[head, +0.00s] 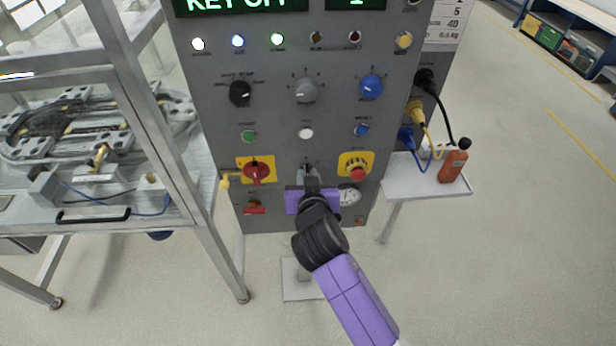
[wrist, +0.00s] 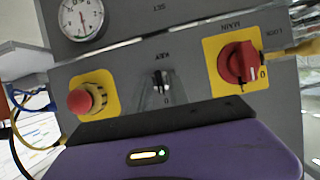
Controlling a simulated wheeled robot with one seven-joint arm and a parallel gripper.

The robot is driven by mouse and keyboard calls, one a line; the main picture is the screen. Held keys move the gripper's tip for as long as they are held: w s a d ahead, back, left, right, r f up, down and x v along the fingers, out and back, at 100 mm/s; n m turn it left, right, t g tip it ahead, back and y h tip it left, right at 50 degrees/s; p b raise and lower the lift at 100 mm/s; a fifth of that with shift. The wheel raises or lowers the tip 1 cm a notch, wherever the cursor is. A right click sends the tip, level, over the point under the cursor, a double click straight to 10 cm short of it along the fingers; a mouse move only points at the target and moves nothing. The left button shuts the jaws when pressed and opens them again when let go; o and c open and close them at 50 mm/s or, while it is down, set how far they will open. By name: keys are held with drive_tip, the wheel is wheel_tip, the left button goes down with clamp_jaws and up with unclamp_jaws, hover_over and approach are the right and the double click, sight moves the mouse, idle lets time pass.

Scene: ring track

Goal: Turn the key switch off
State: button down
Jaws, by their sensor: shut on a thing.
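The key switch (wrist: 161,86) is on the grey panel, under the label KEY, which appears upside down in the wrist view. It lies between a red emergency button on yellow and a red rotary switch on yellow. My gripper (head: 309,172) is at the key switch in the head view and is shut on the key; the fingers mostly hide it. The display (head: 236,5) at the panel's top reads "KEY OFF", partly cut off by the picture's edge.
The red main switch (head: 257,172) is left of the key, and the red emergency button (head: 357,173) is right. A gauge (head: 349,196) sits below right. A metal-framed bench (head: 190,215) stands left; a small shelf (head: 400,187) with a red bottle (head: 453,165) is right.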

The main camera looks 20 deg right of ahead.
idle(0.4)
drive_tip(key=c, duration=1.5)
unclamp_jaws()
drive_tip(key=shift+c, duration=0.2)
drive_tip(key=shift+s, duration=0.1)
drive_tip(key=b+v, duration=0.1)
drive_tip(key=v, duration=0.6)
drive_tip(key=shift+s+a, duration=0.2)
drive_tip(key=shift+s, duration=0.05)
drive_tip(key=shift+r, duration=0.15)
